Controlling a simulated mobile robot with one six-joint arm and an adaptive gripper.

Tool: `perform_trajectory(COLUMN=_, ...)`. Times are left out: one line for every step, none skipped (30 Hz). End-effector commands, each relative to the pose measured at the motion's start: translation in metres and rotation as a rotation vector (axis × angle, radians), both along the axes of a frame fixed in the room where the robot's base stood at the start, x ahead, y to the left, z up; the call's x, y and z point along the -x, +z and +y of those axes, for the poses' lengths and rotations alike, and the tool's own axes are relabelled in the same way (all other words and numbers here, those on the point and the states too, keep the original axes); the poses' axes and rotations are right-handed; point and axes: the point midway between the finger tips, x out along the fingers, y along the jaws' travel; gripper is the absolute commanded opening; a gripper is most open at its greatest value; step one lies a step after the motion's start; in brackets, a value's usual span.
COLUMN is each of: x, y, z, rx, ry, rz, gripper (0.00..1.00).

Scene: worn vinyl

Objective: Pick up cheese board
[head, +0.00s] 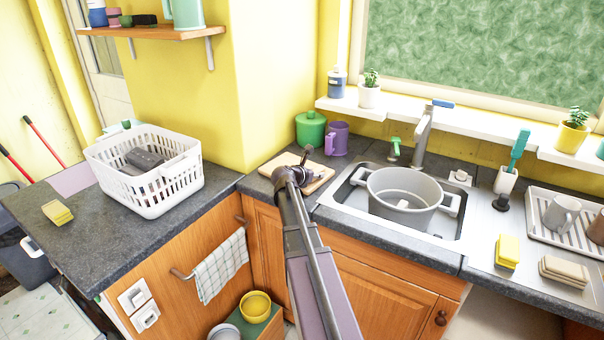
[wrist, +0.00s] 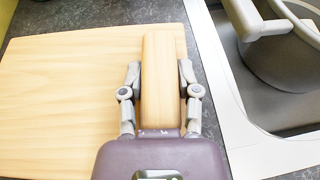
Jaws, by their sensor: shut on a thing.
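The cheese board (head: 318,178) is a pale wooden board on the dark counter, left of the sink in the head view. In the wrist view the board (wrist: 70,90) fills the left side, and its raised wooden handle or block (wrist: 160,75) lies between the fingers. My gripper (wrist: 160,85) is shut on this wooden piece, one finger on each side. In the head view my gripper (head: 302,165) is over the board and my arm hides part of it. I cannot tell whether the board is clear of the counter.
The sink (head: 345,198) with a grey pot (head: 404,195) is just right of the board. A green canister (head: 310,130) and a purple mug (head: 337,139) stand behind it. A white basket (head: 150,195) is on the left counter. A window ledge (head: 440,117) runs above the sink.

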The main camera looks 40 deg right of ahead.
Motion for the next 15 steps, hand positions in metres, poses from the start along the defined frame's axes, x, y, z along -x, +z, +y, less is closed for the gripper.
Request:
perform_trajectory(x=0.0, y=0.0, z=0.0, rx=0.0, ry=0.0, rz=-0.001, gripper=0.0)
perform_trajectory(x=0.0, y=0.0, z=0.0, rx=0.0, ry=0.0, rz=-0.001, gripper=0.0)
perform_trajectory(x=0.0, y=0.0, z=0.0, rx=0.0, ry=0.0, rz=-0.001, gripper=0.0)
perform_trajectory(x=0.0, y=0.001, z=0.0, rx=0.0, ry=-0.001, rz=-0.001, gripper=0.0)
perform_trajectory(x=0.0, y=0.001, z=-0.001, rx=0.0, ry=-0.001, rz=-0.001, gripper=0.0)
perform_trajectory(x=0.0, y=0.002, z=-0.001, rx=0.0, ry=-0.001, rz=0.0, gripper=0.0)
perform_trajectory(x=0.0, y=0.002, z=0.0, rx=0.0, ry=-0.001, rz=0.0, gripper=0.0)
perform_trajectory(x=0.0, y=0.003, z=0.0, rx=0.0, ry=-0.001, rz=0.0, gripper=0.0)
perform_trajectory(x=0.0, y=0.004, z=0.0, rx=0.0, ry=-0.001, rz=0.0, gripper=0.0)
perform_trajectory(x=0.0, y=0.005, z=-0.001, rx=0.0, ry=-0.001, rz=0.0, gripper=0.0)
perform_trajectory(x=0.0, y=0.006, z=0.0, rx=0.0, ry=0.0, rz=0.0, gripper=0.0)
perform_trajectory(x=0.0, y=0.008, z=0.0, rx=0.0, ry=0.0, rz=0.0, gripper=0.0)
perform_trajectory(x=0.0, y=0.01, z=0.0, rx=0.0, ry=0.0, rz=0.0, gripper=0.0)
perform_trajectory(x=0.0, y=0.011, z=0.0, rx=0.0, ry=0.0, rz=0.0, gripper=0.0)
perform_trajectory(x=0.0, y=0.014, z=0.0, rx=0.001, ry=0.0, rz=-0.001, gripper=0.0)
